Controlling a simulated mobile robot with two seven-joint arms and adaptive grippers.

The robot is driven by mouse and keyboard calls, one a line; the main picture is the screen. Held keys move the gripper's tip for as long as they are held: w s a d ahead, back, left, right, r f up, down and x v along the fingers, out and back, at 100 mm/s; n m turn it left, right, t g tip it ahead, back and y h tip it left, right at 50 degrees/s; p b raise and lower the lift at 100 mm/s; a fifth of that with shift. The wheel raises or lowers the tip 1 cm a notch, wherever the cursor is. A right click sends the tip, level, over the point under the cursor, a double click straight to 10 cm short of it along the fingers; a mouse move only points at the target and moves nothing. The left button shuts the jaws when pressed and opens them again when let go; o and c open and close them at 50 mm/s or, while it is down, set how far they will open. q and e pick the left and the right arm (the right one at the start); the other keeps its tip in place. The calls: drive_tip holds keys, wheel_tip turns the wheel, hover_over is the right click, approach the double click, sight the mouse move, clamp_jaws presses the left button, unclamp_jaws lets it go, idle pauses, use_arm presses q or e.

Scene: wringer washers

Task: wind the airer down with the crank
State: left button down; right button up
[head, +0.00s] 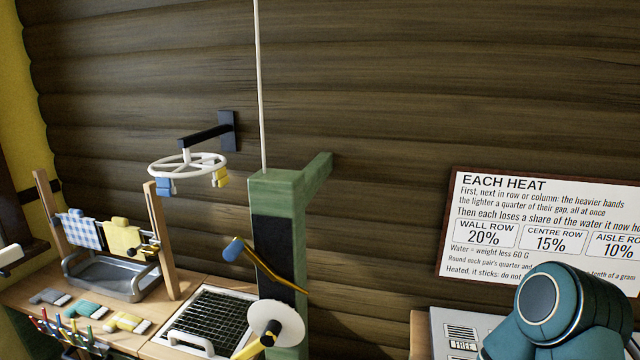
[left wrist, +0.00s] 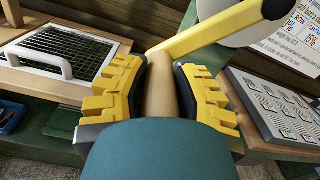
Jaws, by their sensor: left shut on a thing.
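The crank's yellow arm (head: 246,350) runs down-left from a white disc (head: 276,323) on the green post (head: 276,190), out of the bottom of the head view. In the left wrist view, my left gripper (left wrist: 160,85) is shut around the crank's tan handle (left wrist: 160,95), with a yellow finger on each side. The yellow arm (left wrist: 210,32) rises from the handle toward the upper right. A pale cord (head: 259,90) runs from the post up out of view. I cannot make out the airer on it. My right gripper is not in view.
A white ring hanger (head: 187,165) juts from the wall. A lever with a blue end (head: 234,250) crosses the post. A black grille (head: 205,318) with a white handle lies left of the post. A sign (head: 540,230) hangs right.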

use_arm(q)
drive_tip(key=s+d+f+b, duration=0.1)
drive_tip(key=s+d+f, duration=0.1)
drive_tip(key=d, duration=0.6)
drive_tip(key=shift+f+b, duration=0.25)
drive_tip(key=shift+b, duration=0.15)
drive_tip(key=c, duration=0.7)
unclamp_jaws()
drive_tip(key=shift+c, duration=0.2)
drive_tip(key=shift+s+f, duration=0.1)
drive_tip(key=shift+f, duration=0.05)
drive_tip(key=p+v, duration=0.4)
drive_tip(key=v, duration=0.3)
drive_tip(key=shift+s+a, duration=0.25)
drive_tip(key=shift+s, duration=0.1)
